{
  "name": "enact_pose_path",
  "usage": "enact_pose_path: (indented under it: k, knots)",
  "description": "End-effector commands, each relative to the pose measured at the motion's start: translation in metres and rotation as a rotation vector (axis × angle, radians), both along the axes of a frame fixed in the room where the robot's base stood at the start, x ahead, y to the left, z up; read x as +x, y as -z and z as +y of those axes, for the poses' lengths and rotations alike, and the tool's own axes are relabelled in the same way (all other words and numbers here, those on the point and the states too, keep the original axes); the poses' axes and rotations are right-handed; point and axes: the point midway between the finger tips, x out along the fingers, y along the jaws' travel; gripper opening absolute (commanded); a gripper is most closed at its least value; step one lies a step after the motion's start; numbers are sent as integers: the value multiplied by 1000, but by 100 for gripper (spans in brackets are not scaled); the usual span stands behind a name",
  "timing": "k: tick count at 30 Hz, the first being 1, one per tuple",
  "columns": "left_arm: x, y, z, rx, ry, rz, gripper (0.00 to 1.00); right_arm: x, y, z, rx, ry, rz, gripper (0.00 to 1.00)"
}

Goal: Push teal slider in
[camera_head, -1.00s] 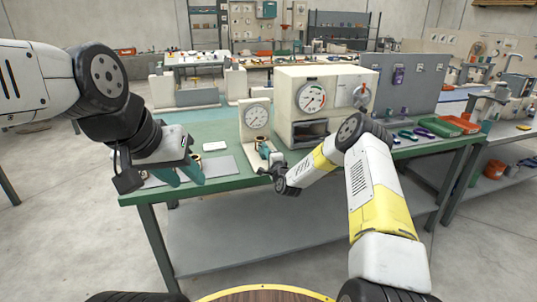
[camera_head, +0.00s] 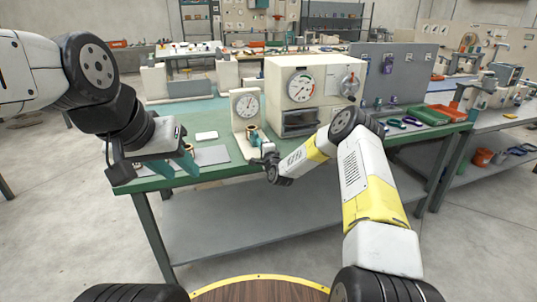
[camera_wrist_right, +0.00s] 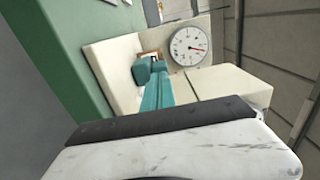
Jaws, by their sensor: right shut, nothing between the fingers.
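The cream gauge stand (camera_head: 237,122) with a round white dial is at the table's front edge; its dial (camera_wrist_right: 190,46) also shows in the right wrist view. My right gripper (camera_head: 254,139) is at the foot of this stand, shut and empty. In the right wrist view its teal fingers (camera_wrist_right: 156,92) reach to the stand's base, below the dial. Teal there blends with the fingers, so I cannot clearly separate the teal slider or tell whether it is touched. My left gripper (camera_head: 174,168) hangs open over the table's front left, its teal fingers apart.
A larger cream cabinet (camera_head: 328,89) with dials stands right of the stand. A grey plate (camera_head: 212,155) and a small white block (camera_head: 206,135) lie on the green table to the left. A red tray (camera_head: 450,112) sits at the far right.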

Motion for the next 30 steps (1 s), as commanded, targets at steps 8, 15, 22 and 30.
enact_pose_path:
  k: [8, 15, 22, 30]
  knots:
    - [0, 0, 0, 0, 0, 0, 36, -28, 0, -8, -1, 0, 2, 0]
    - [0, 0, 0, 0, 0, 0, 36, -63, 1, -18, 0, 0, 2, 0]
    - [0, 0, 0, 0, 0, 0, 36, -92, 1, -25, 1, 0, 1, 0]
    - [0, 0, 0, 0, 0, 0, 36, -98, 0, -27, 0, 0, 0, 0]
